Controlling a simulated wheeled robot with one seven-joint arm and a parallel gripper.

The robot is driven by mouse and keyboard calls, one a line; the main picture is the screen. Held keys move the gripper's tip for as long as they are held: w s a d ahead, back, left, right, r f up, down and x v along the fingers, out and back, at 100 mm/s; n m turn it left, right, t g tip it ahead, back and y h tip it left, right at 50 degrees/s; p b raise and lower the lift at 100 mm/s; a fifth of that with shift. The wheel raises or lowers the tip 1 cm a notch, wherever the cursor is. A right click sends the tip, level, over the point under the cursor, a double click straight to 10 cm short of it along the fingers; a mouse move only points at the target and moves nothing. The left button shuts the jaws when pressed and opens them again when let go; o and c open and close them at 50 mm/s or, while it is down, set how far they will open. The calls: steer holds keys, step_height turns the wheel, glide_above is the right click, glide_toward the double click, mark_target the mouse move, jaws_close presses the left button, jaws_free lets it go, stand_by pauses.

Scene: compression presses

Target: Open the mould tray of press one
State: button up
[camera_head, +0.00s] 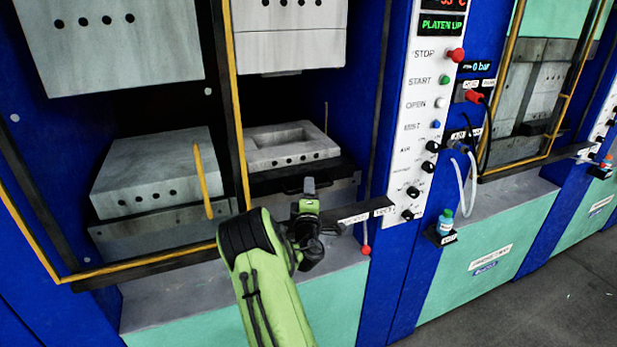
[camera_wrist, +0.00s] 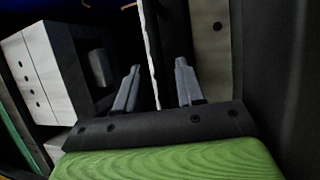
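The press in front of me has a pale grey mould block (camera_head: 322,148) with a rectangular cavity and a row of dark holes on its front. It sits on a dark plate (camera_head: 342,166) inside the press opening, below the raised upper block (camera_head: 290,45). My gripper (camera_head: 309,186) is just in front of the mould block and plate in the head view, partly hidden by my green arm. I cannot tell whether it touches them. In the wrist view the two grey fingers (camera_wrist: 157,85) stand apart, with a thin white edge showing between them farther back.
A yellow-edged guard frame (camera_head: 233,100) with a yellow handle (camera_head: 203,180) stands left of the gripper. The control panel (camera_head: 428,120), reading PLATEN UP, is to the right. A label bar (camera_head: 365,212) and red-tipped lever (camera_head: 366,249) are close beside the gripper. A bottle (camera_head: 446,222) stands farther right.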

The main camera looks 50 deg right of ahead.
steer(key=shift+w+d, duration=0.3)
steer(key=shift+d, duration=0.1)
jaws_close()
